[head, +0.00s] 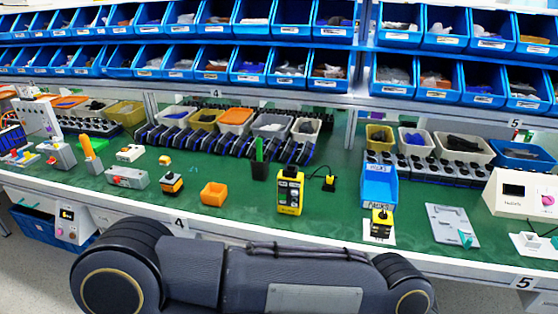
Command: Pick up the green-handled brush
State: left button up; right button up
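A green upright handle (259,149) sticks up out of a small black cup (259,171) on the green bench top, just left of the yellow device. It looks like the green-handled brush; its lower part is hidden inside the cup. Neither of my grippers shows in the head view, so I cannot see their state or where they are relative to the brush.
A yellow device (290,191) stands close right of the cup. Rows of blue bins (290,66) hang behind. My dark body parts cover the bottom middle, before the bench's front edge.

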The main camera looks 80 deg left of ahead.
aim_at(259, 141)
jog(key=u, duration=3.05)
jog(key=i+j, duration=0.4)
jog(key=i+j+u, duration=0.15)
jog(key=i+j, duration=0.2)
jog(key=i, duration=0.15)
jog(key=i+j, duration=0.35)
jog(key=i, duration=0.15)
jog(key=i+j+u, duration=0.15)
jog(key=i+j, duration=0.2)
jog(key=i, duration=0.1)
